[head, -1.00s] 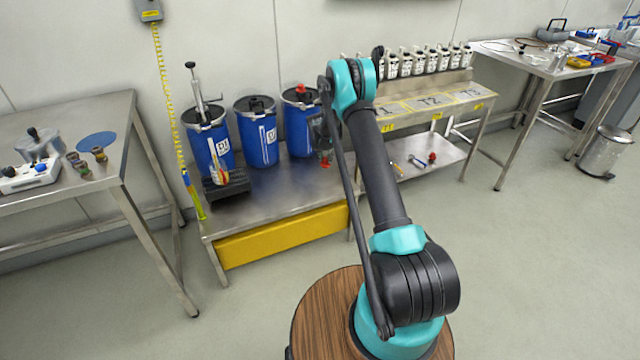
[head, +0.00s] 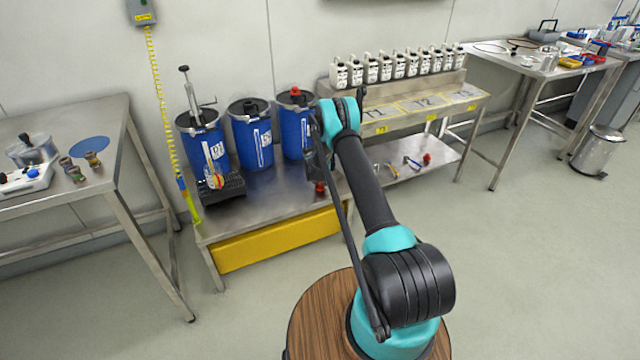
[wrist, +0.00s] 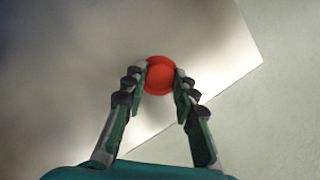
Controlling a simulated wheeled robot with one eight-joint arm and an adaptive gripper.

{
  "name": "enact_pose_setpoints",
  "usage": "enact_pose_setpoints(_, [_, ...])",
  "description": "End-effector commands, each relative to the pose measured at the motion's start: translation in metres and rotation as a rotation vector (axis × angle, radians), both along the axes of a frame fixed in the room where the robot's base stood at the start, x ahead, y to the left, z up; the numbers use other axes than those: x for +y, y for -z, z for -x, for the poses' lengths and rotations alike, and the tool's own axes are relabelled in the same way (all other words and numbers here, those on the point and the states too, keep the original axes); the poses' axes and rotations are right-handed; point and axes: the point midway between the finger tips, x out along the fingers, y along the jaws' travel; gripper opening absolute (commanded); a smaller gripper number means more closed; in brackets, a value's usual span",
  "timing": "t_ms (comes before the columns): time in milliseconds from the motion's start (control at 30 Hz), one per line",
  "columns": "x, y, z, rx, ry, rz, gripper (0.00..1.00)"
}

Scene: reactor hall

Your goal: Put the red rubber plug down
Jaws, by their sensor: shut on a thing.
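The red rubber plug (wrist: 160,76) is between the fingertips of my gripper (wrist: 161,80) in the wrist view, and the fingers are shut on it. In the head view the plug (head: 320,187) shows as a small red piece below my gripper (head: 318,176), at the right front part of the steel bench (head: 270,195). Whether the plug touches the bench top cannot be told. My forearm and wrist hide part of the gripper.
Several blue drums (head: 252,138) stand along the back of the bench, the right one with a red piece (head: 295,91) on its lid. A black rack (head: 222,188) stands at the left. The bench's front middle is clear. Several white bottles (head: 387,68) line a shelf.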

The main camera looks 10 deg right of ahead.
Motion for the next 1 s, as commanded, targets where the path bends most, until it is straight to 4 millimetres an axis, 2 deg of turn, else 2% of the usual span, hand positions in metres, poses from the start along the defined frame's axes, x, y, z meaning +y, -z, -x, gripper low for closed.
enact_pose_setpoints(267, [0.000,0.003,0.000,0.000,0.000,0.000,0.03])
enact_pose_setpoints(300, [0.000,0.002,0.000,0.000,0.000,0.000,0.32])
enact_pose_setpoints(433, [0.000,0.002,0.000,0.000,0.000,0.000,0.48])
enact_pose_setpoints(767, [0.000,0.000,0.000,0.000,0.000,0.000,0.48])
enact_pose_setpoints(867, [0.001,-0.006,0.002,0.000,0.000,0.000,0.48])
enact_pose_setpoints(1000, [0.004,-0.024,0.008,0.000,0.000,0.000,0.48])
